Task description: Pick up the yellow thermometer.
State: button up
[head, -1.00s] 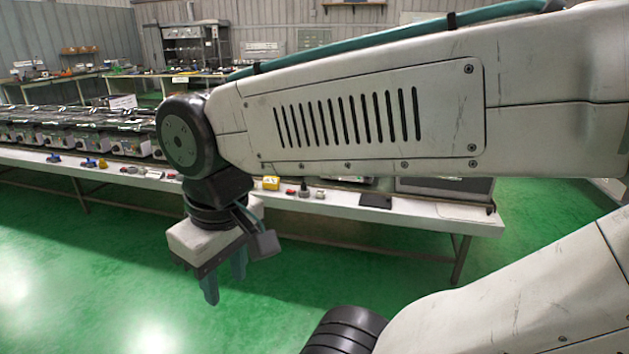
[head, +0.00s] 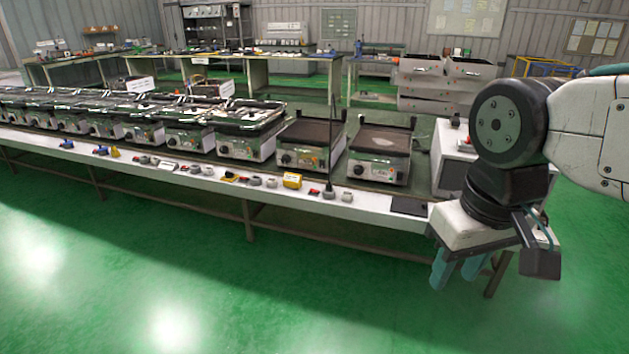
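A small yellow box-shaped device (head: 292,181), which looks like the yellow thermometer, sits on the front ledge of the long bench (head: 365,207). A smaller yellow item (head: 115,153) lies farther left on the same ledge, too small to identify. My gripper (head: 455,275) hangs at the right, pointing down over the green floor in front of the bench. Its two teal fingers are apart with nothing seen between them. It is well to the right of the yellow device and not touching it.
Several heating units (head: 380,150) line the bench behind the ledge. A thin dark rod (head: 331,130) stands upright close to the yellow device. A dark flat pad (head: 409,206) lies on the ledge near my gripper. The green floor (head: 250,290) in front is clear.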

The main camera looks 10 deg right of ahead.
aim_at(292, 180)
jog(key=z, duration=0.3)
jog(key=i, duration=1.45)
jog(key=u, duration=0.5)
jog(key=i, duration=0.9)
jog(key=u, duration=0.45)
